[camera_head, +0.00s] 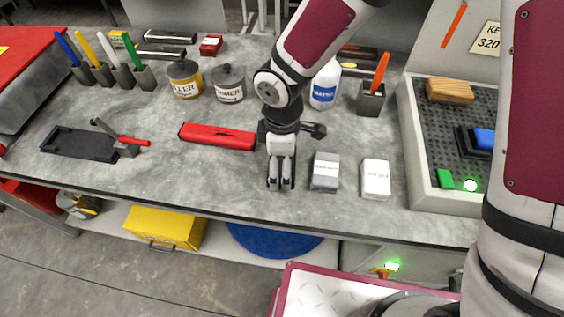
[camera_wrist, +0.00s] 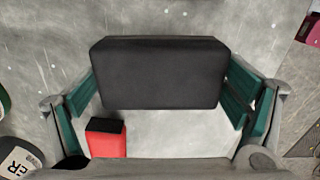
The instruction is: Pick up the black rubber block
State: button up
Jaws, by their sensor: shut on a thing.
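The black rubber block (camera_wrist: 158,72) lies between the green finger pads of my gripper (camera_wrist: 168,88) in the wrist view. The pads meet its two short ends, and its broad dark face is toward the camera. In the head view my gripper (camera_head: 281,186) points down near the front middle of the grey bench. Its fingers mostly hide the block there. I cannot tell how high the block is above the bench.
A grey labelled block (camera_head: 325,172) and a white labelled block (camera_head: 376,180) are right of my gripper. A long red tool (camera_head: 217,136) lies left. Tins (camera_head: 230,84), a white bottle (camera_head: 325,86) and pen holders stand behind.

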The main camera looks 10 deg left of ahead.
jog(key=shift+r, duration=0.55)
jog(key=r, duration=0.1)
jog(key=s+r, duration=0.1)
jog(key=shift+d+r, duration=0.3)
jog(key=shift+d, duration=0.05)
jog(key=s+d, duration=0.2)
jog(key=s, duration=0.1)
jog(key=s+d, duration=0.2)
jog(key=s, duration=0.2)
jog(key=s+d+r, duration=0.1)
jog(key=s+d, duration=0.2)
jog(key=shift+s+r, duration=0.1)
jog(key=shift+s, duration=0.05)
jog(key=shift+r+p, duration=0.15)
jog(key=shift+p, duration=1)
jog(key=shift+s+d+r+p, duration=0.1)
jog(key=shift+s+d+p, duration=0.15)
jog(key=shift+p, duration=0.75)
jog(key=s+d+p, duration=0.1)
jog(key=p, duration=0.2)
jog(key=shift+s, duration=0.2)
jog(key=shift+f, duration=0.2)
